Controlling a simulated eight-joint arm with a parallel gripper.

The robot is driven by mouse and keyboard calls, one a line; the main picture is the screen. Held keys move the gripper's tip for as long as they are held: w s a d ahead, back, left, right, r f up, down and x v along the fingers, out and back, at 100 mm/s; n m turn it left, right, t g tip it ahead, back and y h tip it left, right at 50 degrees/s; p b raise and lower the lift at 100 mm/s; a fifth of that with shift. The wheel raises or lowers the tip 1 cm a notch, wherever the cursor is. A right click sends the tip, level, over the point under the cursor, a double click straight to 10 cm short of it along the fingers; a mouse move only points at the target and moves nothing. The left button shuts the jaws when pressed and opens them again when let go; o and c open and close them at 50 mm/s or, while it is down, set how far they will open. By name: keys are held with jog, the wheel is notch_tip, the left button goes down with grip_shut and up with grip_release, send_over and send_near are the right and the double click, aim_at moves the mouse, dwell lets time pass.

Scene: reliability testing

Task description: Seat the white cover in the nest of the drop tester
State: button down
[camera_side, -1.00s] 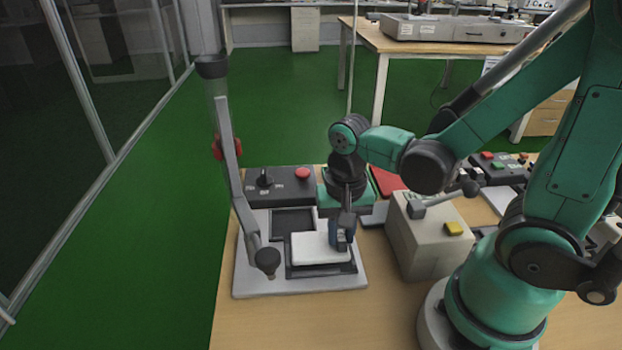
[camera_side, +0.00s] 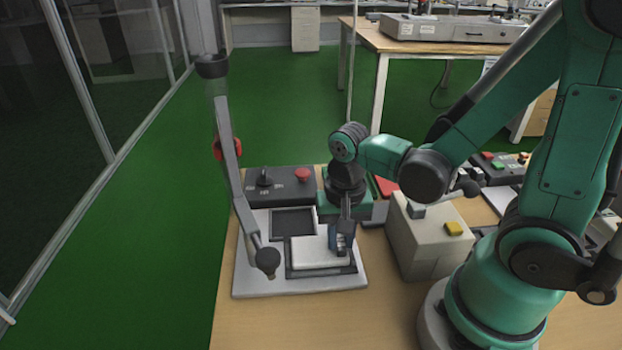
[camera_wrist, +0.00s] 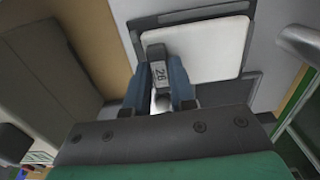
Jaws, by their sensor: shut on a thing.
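The white cover (camera_side: 312,252) lies flat over the dark-framed nest (camera_side: 322,272) on the light base plate of the drop tester (camera_side: 262,287). Dark frame shows along its front and right edges; I cannot tell whether it is fully down in the recess. The dark frame (camera_wrist: 190,15) shows beyond the cover's far edge. The gripped edge is partly hidden.
The tester's lever (camera_side: 235,170) with a black knob (camera_side: 267,261) stands left of the cover. A second dark recess (camera_side: 293,221) lies behind. A control box with a red button (camera_side: 302,174) is at the back. A beige box (camera_side: 425,245) stands close on the right.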

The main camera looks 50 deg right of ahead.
aim_at(340, 240)
jog(key=c, duration=0.7)
grip_release()
jog(key=shift+o, duration=0.2)
jog(key=shift+r, duration=0.15)
jog(key=shift+r, duration=2.9)
jog(key=w+r+n+t, duration=0.3)
jog(key=r+n+t, duration=0.1)
jog(key=n+t, duration=0.3)
jog(key=shift+w+r+n, duration=0.35)
jog(key=shift+w+n, duration=0.05)
jog(key=shift+n, duration=0.6)
